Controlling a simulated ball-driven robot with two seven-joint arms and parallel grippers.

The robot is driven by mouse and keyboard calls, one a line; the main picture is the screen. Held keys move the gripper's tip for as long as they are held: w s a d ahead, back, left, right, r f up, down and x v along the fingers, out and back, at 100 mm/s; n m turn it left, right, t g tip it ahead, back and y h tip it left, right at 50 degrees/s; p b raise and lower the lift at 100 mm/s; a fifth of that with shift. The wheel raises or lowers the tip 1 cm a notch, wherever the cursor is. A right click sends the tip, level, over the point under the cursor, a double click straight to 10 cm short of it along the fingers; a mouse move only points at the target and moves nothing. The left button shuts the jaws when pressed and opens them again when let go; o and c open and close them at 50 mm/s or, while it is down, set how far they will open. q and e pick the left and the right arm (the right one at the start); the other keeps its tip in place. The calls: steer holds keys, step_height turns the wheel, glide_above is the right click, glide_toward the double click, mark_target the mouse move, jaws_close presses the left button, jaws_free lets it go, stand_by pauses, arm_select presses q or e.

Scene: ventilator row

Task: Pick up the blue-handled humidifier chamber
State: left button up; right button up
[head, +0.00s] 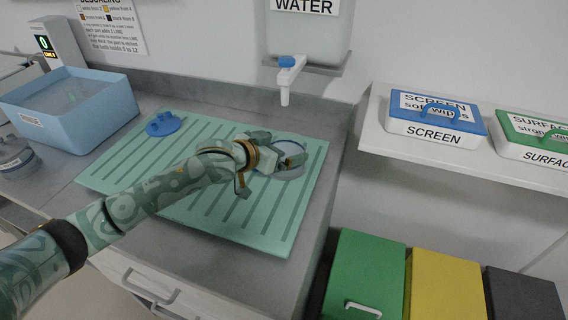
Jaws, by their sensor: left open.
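My left arm reaches in from the lower left across the green ribbed mat (230,225). My left gripper (294,157) is open, over a round pale grey thing (290,174) near the mat's right edge. The gripper hides most of this thing, so I cannot tell whether it is the humidifier chamber or whether it has a blue handle. I cannot tell whether the fingers touch it. A flat round blue piece with a raised knob (163,124) lies on the mat's far left part. My right gripper is not in view.
A blue tub (75,108) stands left of the mat, with a grey round container (14,157) at the left edge. A water tank (308,38) with a blue-topped tap (289,75) hangs above. Wipes boxes (435,118) sit on a right shelf, over coloured bins (367,272).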

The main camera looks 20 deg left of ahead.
arm_select(q)
steer(key=shift+x, duration=0.9)
steer(key=shift+s+a, duration=0.1)
steer(key=shift+s, duration=0.05)
steer(key=c, duration=0.9)
steer(key=shift+r, duration=0.1)
steer(key=shift+c, duration=0.9)
steer(key=shift+r, duration=0.1)
